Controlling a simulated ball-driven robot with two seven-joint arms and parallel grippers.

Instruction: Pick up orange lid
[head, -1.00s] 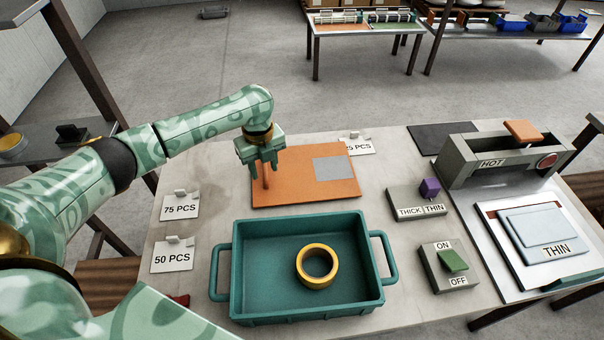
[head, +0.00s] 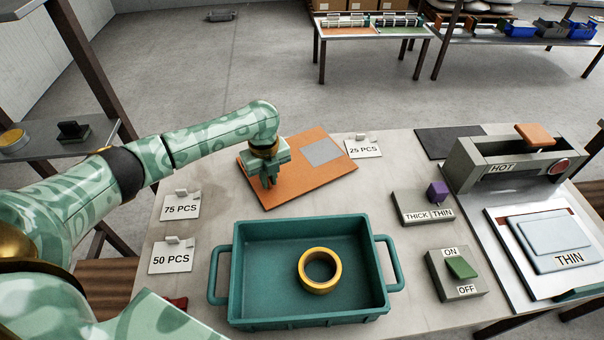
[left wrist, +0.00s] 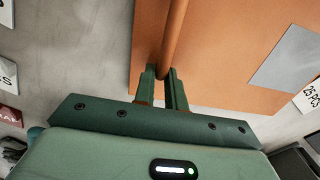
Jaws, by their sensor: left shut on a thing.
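The orange lid (head: 308,180) is a flat plate with a grey square patch, lying at the back of the table, turned at an angle. My left gripper (head: 268,182) is over its left part. In the left wrist view, my left gripper (left wrist: 161,92) is shut on the lid's raised orange bar handle (left wrist: 174,40), with the lid (left wrist: 225,60) spread out beneath. In the head view the handle is hidden by the fingers. I cannot tell whether the lid is raised clear of the table. My right gripper is not in view.
A teal bin (head: 240,290) holding a yellow ring (head: 320,287) stands in front of the lid. Card signs stand around: "25 PCS" (head: 364,150), "75 PCS" (head: 181,208) and "50 PCS" (head: 171,259). Switch boxes (head: 423,207) and a "HOT" machine (head: 505,168) are to the right.

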